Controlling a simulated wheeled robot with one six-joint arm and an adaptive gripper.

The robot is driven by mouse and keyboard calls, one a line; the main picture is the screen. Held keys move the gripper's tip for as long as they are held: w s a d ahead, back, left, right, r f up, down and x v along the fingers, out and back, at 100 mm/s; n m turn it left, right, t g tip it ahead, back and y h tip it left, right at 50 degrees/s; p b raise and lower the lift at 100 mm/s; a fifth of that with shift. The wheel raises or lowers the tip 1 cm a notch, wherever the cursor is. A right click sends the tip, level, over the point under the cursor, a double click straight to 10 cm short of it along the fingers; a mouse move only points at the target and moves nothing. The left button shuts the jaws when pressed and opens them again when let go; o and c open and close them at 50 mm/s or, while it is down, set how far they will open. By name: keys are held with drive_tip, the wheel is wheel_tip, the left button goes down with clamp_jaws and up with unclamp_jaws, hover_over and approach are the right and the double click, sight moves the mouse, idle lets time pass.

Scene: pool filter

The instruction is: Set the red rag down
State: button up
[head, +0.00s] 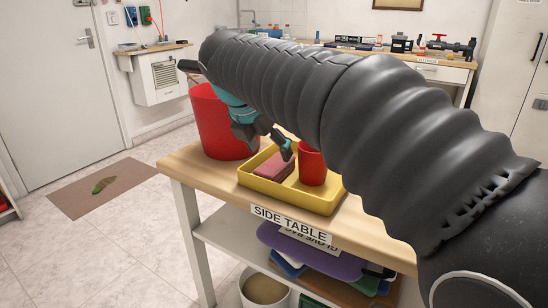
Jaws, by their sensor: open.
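The red rag (273,166) looks like a folded, dull red pad. It lies in the left part of the yellow tray (290,198) on the side table (195,164). A red cup (312,168) stands upright in the same tray, just right of the rag. My gripper (265,144), teal and dark grey, is above the tray's back left side. Its fingers are spread apart with nothing visible between them. One fingertip is close above the rag in the picture; I cannot tell the exact gap. My arm hides the table's right part.
A large red bucket (216,130) stands at the table's back left, close behind my gripper. A lower shelf (232,243) holds a purple item (310,249) and other stacked things. A white bucket (262,292) is on the floor below. A brown mat (100,188) lies at left.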

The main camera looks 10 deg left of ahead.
drive_tip(key=v, duration=0.5)
drive_tip(key=shift+s+r, duration=0.2)
drive_tip(key=shift+r, duration=0.15)
